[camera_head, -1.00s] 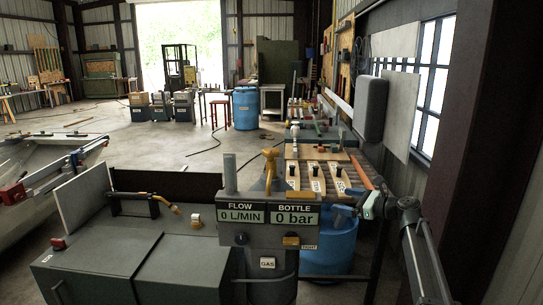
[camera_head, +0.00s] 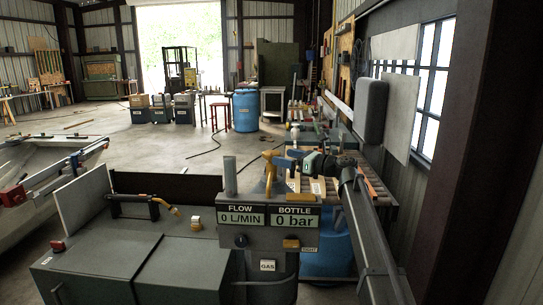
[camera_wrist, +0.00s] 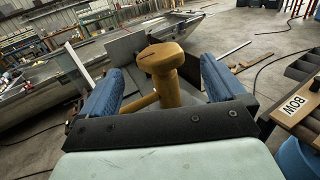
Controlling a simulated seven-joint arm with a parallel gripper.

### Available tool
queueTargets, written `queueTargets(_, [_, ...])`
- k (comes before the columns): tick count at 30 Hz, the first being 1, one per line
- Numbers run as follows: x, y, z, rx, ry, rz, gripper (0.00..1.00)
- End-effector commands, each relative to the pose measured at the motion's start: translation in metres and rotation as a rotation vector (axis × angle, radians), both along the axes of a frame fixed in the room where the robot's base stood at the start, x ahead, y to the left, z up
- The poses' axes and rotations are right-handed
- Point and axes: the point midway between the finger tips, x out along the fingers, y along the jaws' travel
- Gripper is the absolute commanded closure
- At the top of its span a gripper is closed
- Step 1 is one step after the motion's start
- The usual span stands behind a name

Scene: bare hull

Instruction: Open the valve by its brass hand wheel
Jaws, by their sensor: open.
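The brass hand wheel (camera_head: 270,155) stands above the grey gauge box, at the right of a grey post. In the wrist view it shows as a brass knob on a stem (camera_wrist: 166,58). My gripper (camera_head: 282,162) has come in from the right, level with the wheel. Its two blue-padded fingers (camera_wrist: 160,68) are apart, one on each side of the brass knob. I cannot see either pad touching it. The gauge box (camera_head: 270,235) reads FLOW 0 L/MIN and BOTTLE 0 bar.
A grey welding cabinet (camera_head: 110,255) with a torch (camera_head: 140,200) on top lies to the left. A blue drum (camera_head: 330,245) and a rack with labelled boards (camera_wrist: 300,108) stand on the right. The floor behind is mostly open.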

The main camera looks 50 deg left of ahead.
Motion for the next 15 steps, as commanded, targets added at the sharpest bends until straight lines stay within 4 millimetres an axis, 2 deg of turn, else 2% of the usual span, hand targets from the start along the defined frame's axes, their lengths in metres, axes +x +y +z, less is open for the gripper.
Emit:
queueTargets(1, [-0.002, 0.011, 0.000, 0.000, 0.000, 0.001, 0.03])
queueTargets(6, [-0.010, 0.036, 0.000, 0.000, -0.001, 0.000, 0.03])
queueTargets(15, [-0.019, 0.059, 0.000, 0.000, -0.001, 0.000, 0.03])
